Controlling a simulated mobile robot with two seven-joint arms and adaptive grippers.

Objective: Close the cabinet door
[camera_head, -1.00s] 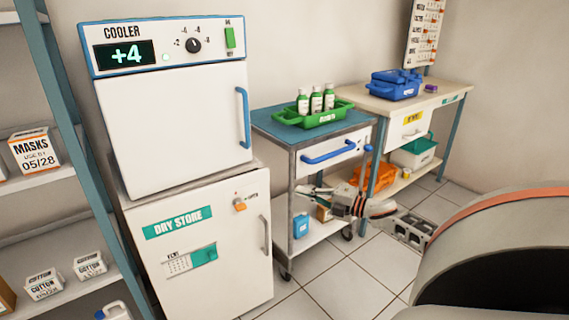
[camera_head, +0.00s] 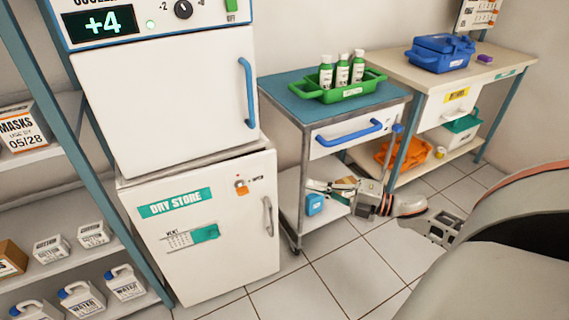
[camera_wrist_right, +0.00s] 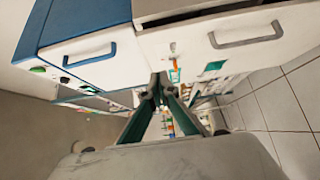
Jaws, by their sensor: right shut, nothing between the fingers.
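The white DRY STORE cabinet door (camera_head: 211,231) stands under the cooler at the left, with a grey handle (camera_head: 268,216) on its right side. In the right wrist view the cabinet's grey handle (camera_wrist_right: 247,35) shows at the upper right. The cooler door (camera_head: 168,98) above, with a blue handle, looks shut. My right gripper (camera_head: 312,188) is shut and empty, right of the cabinet and in front of the trolley. It touches neither door. My left gripper is out of view.
A blue-topped trolley (camera_head: 290,94) with a green tray (camera_head: 345,91) stands right of the cabinet. A bench (camera_head: 400,63) is farther right. A shelf unit (camera_head: 80,191) stands close on the left. Tiled floor (camera_head: 335,282) is clear in front.

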